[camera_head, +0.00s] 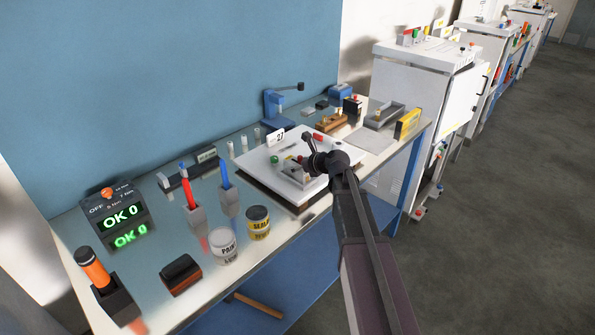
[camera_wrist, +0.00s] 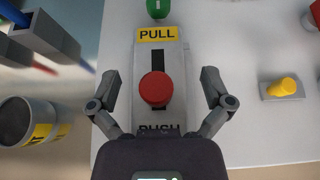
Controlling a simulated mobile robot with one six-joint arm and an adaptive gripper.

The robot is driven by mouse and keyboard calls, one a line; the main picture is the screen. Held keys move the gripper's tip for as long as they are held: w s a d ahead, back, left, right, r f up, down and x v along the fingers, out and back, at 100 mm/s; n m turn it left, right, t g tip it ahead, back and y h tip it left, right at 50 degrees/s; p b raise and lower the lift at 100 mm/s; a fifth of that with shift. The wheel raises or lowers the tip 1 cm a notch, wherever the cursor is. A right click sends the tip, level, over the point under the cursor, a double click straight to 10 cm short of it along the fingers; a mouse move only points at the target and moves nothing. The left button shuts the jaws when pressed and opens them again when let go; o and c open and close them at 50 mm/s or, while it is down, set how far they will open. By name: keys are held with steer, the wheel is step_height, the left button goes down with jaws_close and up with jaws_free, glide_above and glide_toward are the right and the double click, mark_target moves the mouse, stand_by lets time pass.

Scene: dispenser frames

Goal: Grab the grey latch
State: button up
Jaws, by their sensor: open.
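A grey slide plate (camera_wrist: 143,75) with a dark slot, a yellow PULL label and a PUSH marking lies below my gripper in the wrist view. A round red knob (camera_wrist: 156,88) sits over its slot. I see no part plainly marked as the grey latch; this grey plate is the closest match. My gripper (camera_wrist: 160,75) is open, one finger on each side of the plate, with nothing between the fingers but the knob and plate below. In the head view my gripper (camera_head: 308,152) hangs over the white board (camera_head: 258,163) and partly hides the grey plate (camera_head: 294,176).
A green knob (camera_wrist: 158,8) is just beyond the plate. A small grey block with a yellow knob (camera_wrist: 284,87) stands to the right. A yellow-labelled can (camera_head: 258,222) and pen holders (camera_head: 229,202) stand left of the board. The board's near right has free room.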

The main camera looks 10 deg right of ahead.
mark_target(297, 161)
steer(key=shift+c, duration=0.2)
jaws_close()
steer(key=shift+s, duration=0.1)
steer(key=shift+r, duration=0.15)
step_height(297, 161, up, 3)
steer(key=p, duration=0.3)
steer(key=s+d+r+p, duration=0.1)
steer(key=s+d, duration=0.1)
steer(key=s, duration=0.5)
steer(key=s+d+p, duration=0.1)
steer(key=s+d, duration=0.1)
steer(key=s, duration=0.6)
steer(key=shift+s+r, duration=0.15)
steer(key=shift+r, duration=0.2)
